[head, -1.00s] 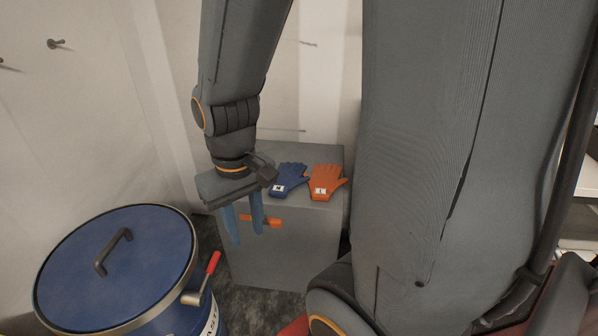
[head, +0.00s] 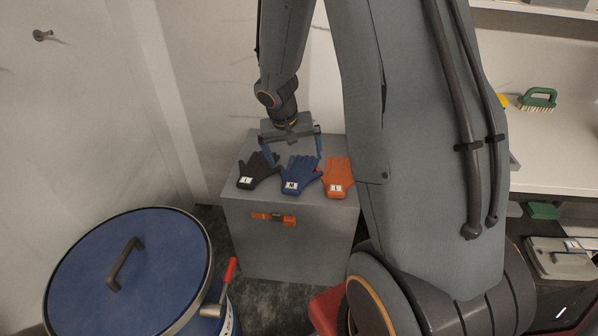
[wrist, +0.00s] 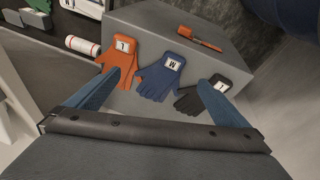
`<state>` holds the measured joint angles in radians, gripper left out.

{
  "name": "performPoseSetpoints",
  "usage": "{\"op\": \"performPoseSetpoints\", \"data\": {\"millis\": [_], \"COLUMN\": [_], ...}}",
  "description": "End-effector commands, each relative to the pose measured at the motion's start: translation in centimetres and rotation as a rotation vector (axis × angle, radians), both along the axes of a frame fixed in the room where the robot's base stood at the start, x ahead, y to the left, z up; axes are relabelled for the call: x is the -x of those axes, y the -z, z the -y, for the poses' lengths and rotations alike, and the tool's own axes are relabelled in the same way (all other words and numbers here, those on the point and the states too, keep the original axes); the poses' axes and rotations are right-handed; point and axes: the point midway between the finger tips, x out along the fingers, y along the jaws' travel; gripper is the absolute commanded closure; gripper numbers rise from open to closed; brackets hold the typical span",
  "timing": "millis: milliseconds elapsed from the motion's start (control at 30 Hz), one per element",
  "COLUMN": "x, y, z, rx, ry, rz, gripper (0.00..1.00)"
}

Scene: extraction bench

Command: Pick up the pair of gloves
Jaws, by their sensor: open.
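Three gloves or stacked pairs lie flat side by side on a grey cabinet (head: 290,244). The black gloves (head: 258,170) are on the left, the blue gloves (head: 299,176) with an M label are in the middle, and the orange gloves (head: 338,178) with an L label are on the right. My gripper (head: 293,162) is open and empty over the blue gloves. In the wrist view, the blue gloves (wrist: 160,77) lie between my fingertips (wrist: 161,80), the orange gloves (wrist: 121,62) are by the left finger, and the right finger partly hides the black gloves (wrist: 196,99).
An orange handle (head: 272,217) is on the cabinet's front. A blue lidded drum (head: 175,260) with a red-tipped lever (head: 229,272) stands at front left. A bench (head: 560,150) with a green brush (head: 538,98) is at right. The wrist view also shows a white roll (wrist: 82,46).

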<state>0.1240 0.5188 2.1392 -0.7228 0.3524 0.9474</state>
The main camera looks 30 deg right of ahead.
Motion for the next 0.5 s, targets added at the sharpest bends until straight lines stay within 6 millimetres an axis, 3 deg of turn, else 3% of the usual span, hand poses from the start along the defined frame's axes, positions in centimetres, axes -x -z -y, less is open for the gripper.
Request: {"op": "performPoseSetpoints", "data": {"millis": [100,200,333,500], "x": [-4.0,-6.6,-8.9,-10.2], "y": [3.1,5.7,8.6,10.9], "z": [2.3,3.8,5.0,5.6], "rx": [-0.001,-0.015,-0.044,-0.07], "ry": [0.069,0.12,0.168,0.204], "rz": [0.062,0.111,0.156,0.183], "gripper": [0.0,0.0,0.0,0.0]}}
